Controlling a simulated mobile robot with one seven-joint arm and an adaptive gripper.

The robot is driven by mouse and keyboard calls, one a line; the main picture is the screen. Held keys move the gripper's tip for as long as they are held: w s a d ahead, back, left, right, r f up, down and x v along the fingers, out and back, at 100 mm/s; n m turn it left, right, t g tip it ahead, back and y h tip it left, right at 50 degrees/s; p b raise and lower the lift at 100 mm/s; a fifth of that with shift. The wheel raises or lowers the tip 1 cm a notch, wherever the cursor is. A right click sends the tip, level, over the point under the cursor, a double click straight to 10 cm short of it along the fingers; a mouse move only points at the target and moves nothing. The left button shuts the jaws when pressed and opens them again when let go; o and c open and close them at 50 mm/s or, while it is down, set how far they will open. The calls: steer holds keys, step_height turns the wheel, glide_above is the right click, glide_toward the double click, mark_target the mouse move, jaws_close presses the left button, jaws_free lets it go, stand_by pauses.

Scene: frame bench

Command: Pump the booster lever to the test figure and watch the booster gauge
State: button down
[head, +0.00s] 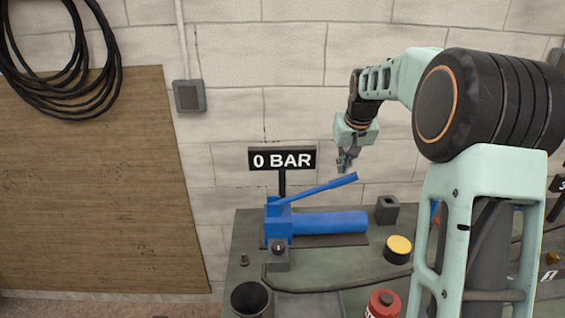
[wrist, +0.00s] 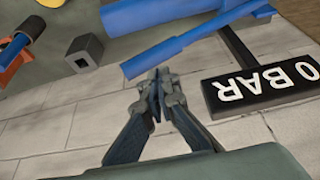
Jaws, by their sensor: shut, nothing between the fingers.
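The blue booster pump (head: 325,223) lies on the bench by the back wall. Its blue lever (head: 318,189) slopes up to the right from the pump's left end. The lever also shows in the wrist view (wrist: 190,42). The booster gauge (head: 282,160) is a black sign on a post and reads "0 BAR". It shows upside down in the wrist view (wrist: 264,86). My gripper (head: 345,163) is shut and empty, just above the lever's free end. In the wrist view my fingertips (wrist: 158,84) are close to the lever's end; whether they touch it I cannot tell.
A grey square block (head: 386,210), a yellow-topped round item (head: 398,248), a red can (head: 383,304) and a dark cup (head: 249,298) stand on the green bench (head: 244,228). A hose curves across the front. The wall is close behind.

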mark_target(341, 178)
step_height(341, 178, down, 10)
steer(key=b, duration=0.6)
step_height(341, 178, up, 7)
steer(key=p, duration=0.5)
steer(key=shift+a+f, duration=0.1)
steer(key=shift+f, duration=0.05)
steer(key=shift+r, duration=0.35)
steer(key=shift+f, duration=0.1)
